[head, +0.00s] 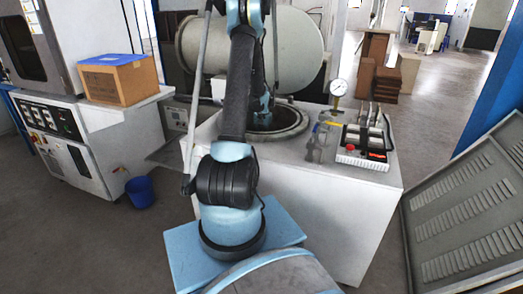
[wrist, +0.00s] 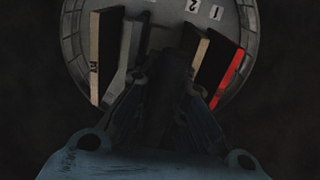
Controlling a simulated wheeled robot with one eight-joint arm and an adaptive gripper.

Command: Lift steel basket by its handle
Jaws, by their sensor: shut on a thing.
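The round steel basket (wrist: 72,58) shows in the wrist view, seen from above, with a grey wall and a light floor marked with numbers. Several flat tiles stand in it, among them a dark one with a red face (wrist: 232,72) at the right and a dark one with a pale edge (wrist: 96,58) at the left. My gripper (wrist: 166,88) is over the basket's middle, shut on the dark upright handle (wrist: 167,118). The handle is in shadow and partly hidden by the fingers. In the head view my gripper (head: 262,110) is down at the round opening; the basket is hidden there.
The white tank (head: 300,220) has a round rim (head: 299,128) around the opening. A large cylinder (head: 300,45) is behind. A louvred panel (head: 470,215) leans at the right; a blue bucket (head: 140,192) stands left.

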